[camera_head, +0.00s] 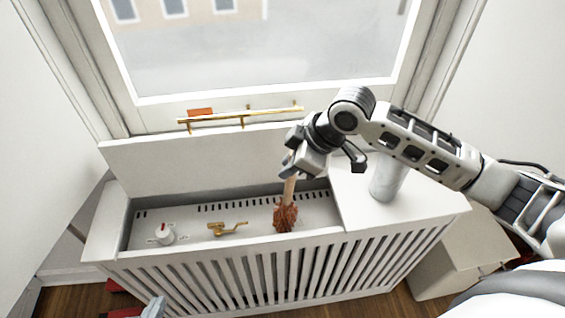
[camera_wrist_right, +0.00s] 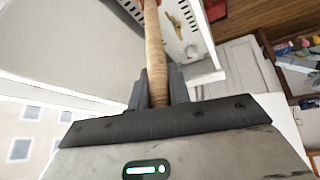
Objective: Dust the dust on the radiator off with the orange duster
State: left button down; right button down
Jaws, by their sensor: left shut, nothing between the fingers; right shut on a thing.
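The duster's orange-brown head (camera_head: 286,215) points down into the open top of the white radiator casing (camera_head: 230,268), at its front right. Its wooden handle (camera_wrist_right: 153,50) runs up into my right gripper (camera_head: 291,166), which is shut on it. The handle also shows between the fingers in the right wrist view. I cannot tell whether the head touches the inner panel (camera_head: 185,226). No dust can be made out.
A white knob (camera_head: 164,233) and a brass valve (camera_head: 227,229) stand on the inner panel, left of the duster. The raised lid (camera_head: 170,166) stands behind, below the window's brass handle (camera_head: 240,115). A white cylinder (camera_head: 386,184) stands on the casing's closed right part.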

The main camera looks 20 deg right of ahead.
jog(key=s+d, duration=0.1)
jog(key=d, duration=0.5)
jog(key=shift+s+d, duration=0.2)
jog(key=shift+d, duration=0.05)
dwell(1.6)
jog(key=shift+w+a, duration=1)
jog(key=shift+a, duration=3.25)
jog(key=s+d, duration=0.3)
jog(key=d, duration=0.8)
jog(key=shift+d, duration=0.4)
jog(key=shift+w, duration=0.1)
